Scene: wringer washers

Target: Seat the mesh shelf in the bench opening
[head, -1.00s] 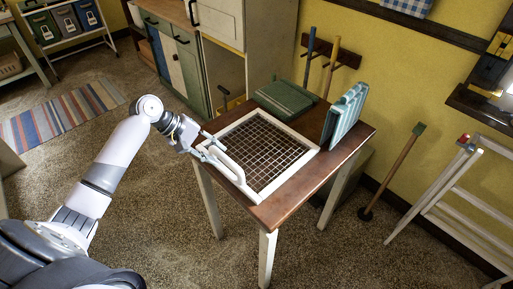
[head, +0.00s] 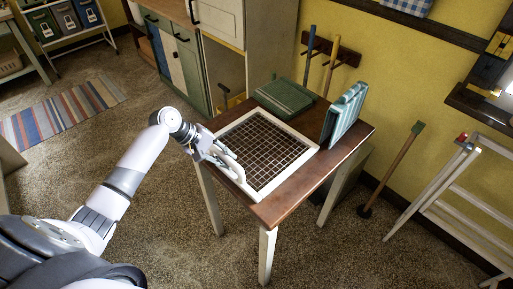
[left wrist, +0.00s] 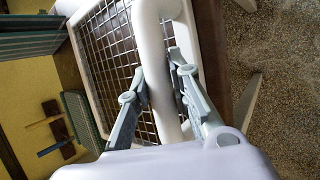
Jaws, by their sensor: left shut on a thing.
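The mesh shelf (head: 262,150) is a square wire grid in a white frame with a white curved handle on its near left side. It lies on the left part of the brown wooden bench (head: 288,208) and covers the opening, so I cannot tell how deep its frame sits. My left gripper (head: 223,158) is at the handle. In the left wrist view, its grey fingers (left wrist: 162,80) are shut on the white handle (left wrist: 155,35), with the mesh (left wrist: 112,45) beside it. My right gripper is not in view.
A cabinet (head: 217,65) stands behind. A white rack (head: 455,185) and a leaning pole (head: 392,170) are at the right. The floor in front is clear.

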